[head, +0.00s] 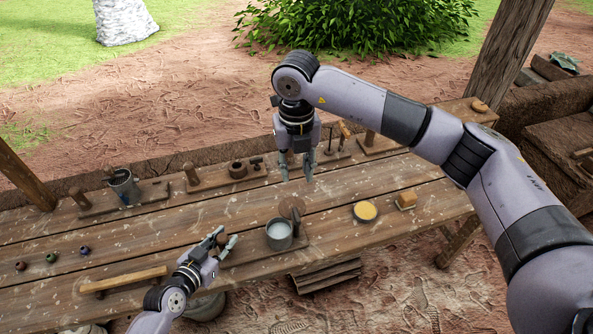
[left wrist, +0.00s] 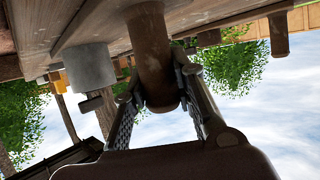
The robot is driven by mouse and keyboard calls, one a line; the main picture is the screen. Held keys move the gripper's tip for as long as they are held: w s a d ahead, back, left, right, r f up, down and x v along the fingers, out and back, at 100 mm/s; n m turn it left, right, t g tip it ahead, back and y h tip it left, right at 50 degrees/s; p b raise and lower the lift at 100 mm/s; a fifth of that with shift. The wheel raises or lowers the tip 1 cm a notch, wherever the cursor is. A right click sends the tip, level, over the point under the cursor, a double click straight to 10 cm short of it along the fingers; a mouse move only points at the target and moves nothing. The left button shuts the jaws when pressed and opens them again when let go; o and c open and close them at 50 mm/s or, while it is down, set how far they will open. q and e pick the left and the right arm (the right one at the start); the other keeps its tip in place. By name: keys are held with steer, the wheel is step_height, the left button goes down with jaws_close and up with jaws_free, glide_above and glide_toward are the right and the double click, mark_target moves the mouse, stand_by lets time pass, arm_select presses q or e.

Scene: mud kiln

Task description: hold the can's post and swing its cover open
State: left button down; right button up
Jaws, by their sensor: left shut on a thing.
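The grey metal can (head: 279,236) stands on a small board (head: 262,252) on the table in the head view, with a pale grey inside or top showing. A brown round cover (head: 292,207) shows just behind its rim; I cannot tell how it is joined. My left gripper (head: 223,241) is left of the can, shut on the brown post (left wrist: 151,45), one finger on each side in the left wrist view. There the can (left wrist: 90,68) is to the left of the post, apart from the fingers. My right gripper (head: 296,180) is open and empty above the table, behind the can.
A bucket (head: 124,187) and boards with wooden posts line the back edge. A wooden bar (head: 123,280) and small dark balls lie at the left.

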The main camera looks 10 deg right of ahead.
arm_select(q)
steer(key=c, duration=1.2)
jaws_free()
steer(key=shift+c, duration=0.2)
steer(key=v, duration=1.2)
